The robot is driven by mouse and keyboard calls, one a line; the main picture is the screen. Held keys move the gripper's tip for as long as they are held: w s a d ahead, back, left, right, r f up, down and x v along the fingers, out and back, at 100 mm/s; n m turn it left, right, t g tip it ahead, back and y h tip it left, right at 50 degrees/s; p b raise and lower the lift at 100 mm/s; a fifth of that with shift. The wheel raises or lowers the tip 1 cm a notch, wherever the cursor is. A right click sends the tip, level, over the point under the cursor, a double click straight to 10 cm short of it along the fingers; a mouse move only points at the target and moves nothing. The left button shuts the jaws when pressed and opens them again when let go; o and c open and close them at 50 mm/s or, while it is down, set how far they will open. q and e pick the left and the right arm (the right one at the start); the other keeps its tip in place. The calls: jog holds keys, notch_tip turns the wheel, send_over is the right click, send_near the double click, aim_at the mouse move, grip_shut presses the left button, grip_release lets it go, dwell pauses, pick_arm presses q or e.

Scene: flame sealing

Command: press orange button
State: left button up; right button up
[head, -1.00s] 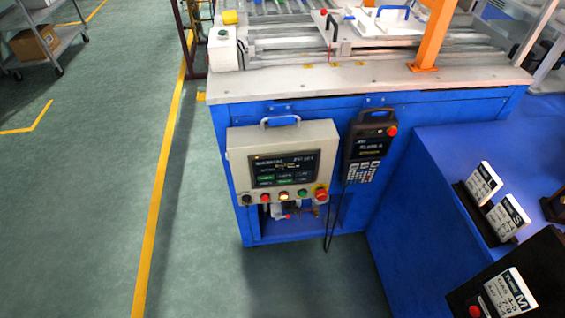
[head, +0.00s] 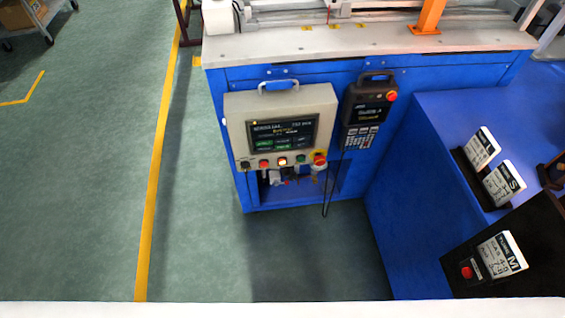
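A grey control box (head: 232,112) with a dark screen (head: 284,134) hangs on the front of the blue machine. A row of controls runs along its lower edge. The lit orange-yellow button (head: 282,160) is in the middle of the row. A red button (head: 264,163) is to its left and a green button (head: 300,159) to its right. A red emergency stop (head: 320,158) is at the right end and a dark knob (head: 245,165) at the left end. Neither of my grippers is in view.
A handheld pendant (head: 367,112) with a hanging cable is right of the box. A blue table (head: 420,220) with label cards (head: 482,148) stands at right. A pale band (head: 280,309) crosses the bottom edge. Green floor is open in front and left.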

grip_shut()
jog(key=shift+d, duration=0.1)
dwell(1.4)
